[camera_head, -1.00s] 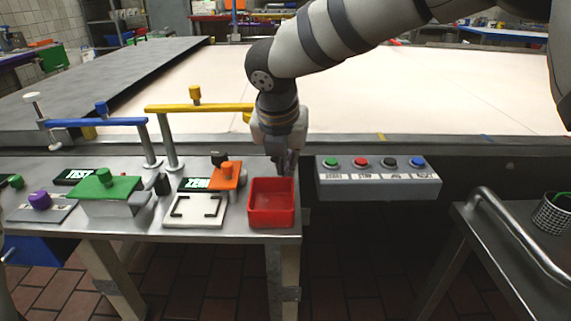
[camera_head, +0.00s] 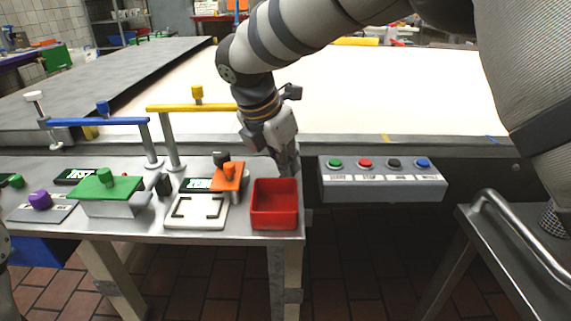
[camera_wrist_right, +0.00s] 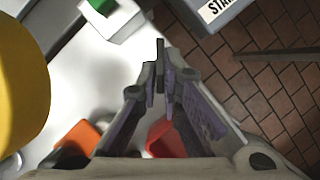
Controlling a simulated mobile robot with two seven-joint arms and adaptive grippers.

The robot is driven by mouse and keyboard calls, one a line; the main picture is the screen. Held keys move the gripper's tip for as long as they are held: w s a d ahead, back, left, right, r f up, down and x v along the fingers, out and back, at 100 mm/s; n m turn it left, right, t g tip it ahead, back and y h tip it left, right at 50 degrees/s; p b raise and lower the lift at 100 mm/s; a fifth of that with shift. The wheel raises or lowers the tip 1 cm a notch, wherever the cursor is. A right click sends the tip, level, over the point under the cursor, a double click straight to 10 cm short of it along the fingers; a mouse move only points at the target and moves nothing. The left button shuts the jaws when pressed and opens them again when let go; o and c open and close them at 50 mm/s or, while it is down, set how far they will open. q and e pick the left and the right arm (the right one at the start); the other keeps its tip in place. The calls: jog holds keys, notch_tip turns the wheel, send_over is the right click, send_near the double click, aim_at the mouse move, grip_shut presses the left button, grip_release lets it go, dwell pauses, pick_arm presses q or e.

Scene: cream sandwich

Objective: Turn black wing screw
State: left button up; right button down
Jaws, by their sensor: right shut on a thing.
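My right gripper (camera_head: 287,168) is behind the red bin, at the back right corner of the metal table, pointing down and tilted. In the right wrist view its fingers (camera_wrist_right: 161,80) are closed around a thin dark piece (camera_wrist_right: 160,52), which looks like the black wing screw. The fingers cover part of it, so its full shape and turn angle cannot be told. In the head view the gripper hides it.
The red bin (camera_head: 275,181) stands close to the right gripper; it also shows in the wrist view (camera_wrist_right: 165,138). The button box (camera_head: 383,190) is to the right. An orange block (camera_head: 229,177) and a yellow handle (camera_head: 190,108) are to the left.

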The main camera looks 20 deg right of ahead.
jog(key=shift+f, duration=0.1)
dwell(0.3)
jog(key=c, duration=1.8)
grip_release()
jog(key=shift+o, duration=0.2)
